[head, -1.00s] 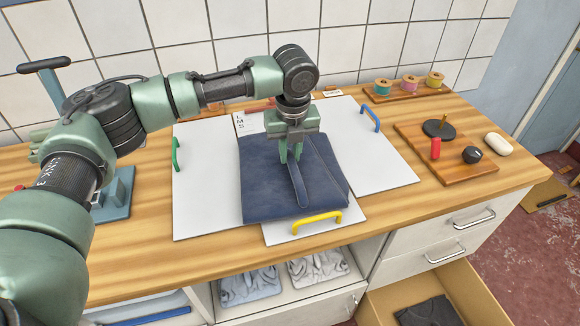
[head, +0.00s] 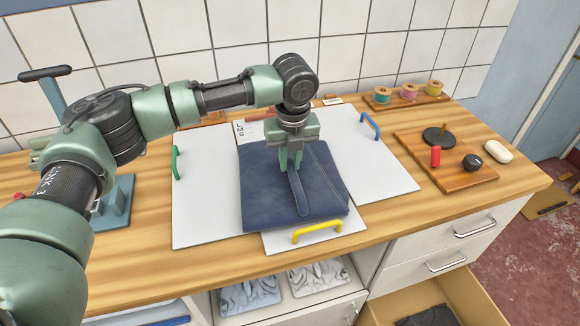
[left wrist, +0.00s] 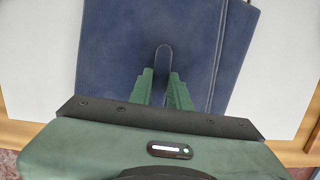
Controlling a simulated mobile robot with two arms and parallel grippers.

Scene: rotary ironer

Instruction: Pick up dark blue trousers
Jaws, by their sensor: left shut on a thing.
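The dark blue trousers (head: 263,195) lie folded on the white folding boards in the middle of the worktop. A narrow raised strip (head: 299,196) of the same blue runs along their top. My left gripper (head: 291,168) points down onto the trousers and is shut on this strip near their middle. In the left wrist view the trousers (left wrist: 110,45) fill the middle, and the strip (left wrist: 164,57) stands between the fingers of my left gripper (left wrist: 163,92). The trousers appear to rest on the boards. My right gripper is not in view.
White boards (head: 200,220) carry green (head: 176,163), blue (head: 370,126) and yellow (head: 317,231) handles. At right are thread spools (head: 409,91) and a wooden tray (head: 467,180) with small items. Folded grey clothes (head: 250,296) lie on a shelf below. Open drawer (head: 478,290) at lower right.

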